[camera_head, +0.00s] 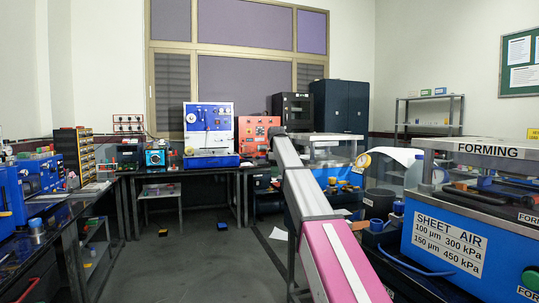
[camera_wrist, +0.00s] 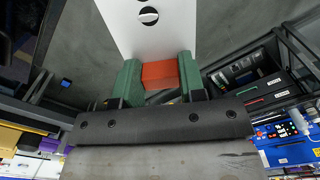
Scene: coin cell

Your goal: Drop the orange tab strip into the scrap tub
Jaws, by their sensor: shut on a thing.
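My gripper (camera_wrist: 161,80) shows in the wrist view, with green fingers closed on an orange-red piece (camera_wrist: 160,74), which I take to be the orange tab strip. A white panel (camera_wrist: 125,30) with dark round holes lies directly beyond the piece. I cannot tell whether the two are joined. My gripper cannot be made out in the head view. I cannot identify the scrap tub with certainty; a dark round container (camera_head: 379,203) stands right of my arm in the head view.
A blue forming machine (camera_head: 445,240) stands close on the right. A bench with instruments (camera_head: 60,215) runs along the left, and a blue-white machine (camera_head: 208,130) stands on the back bench. Grey floor (camera_head: 200,240) is open at centre left.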

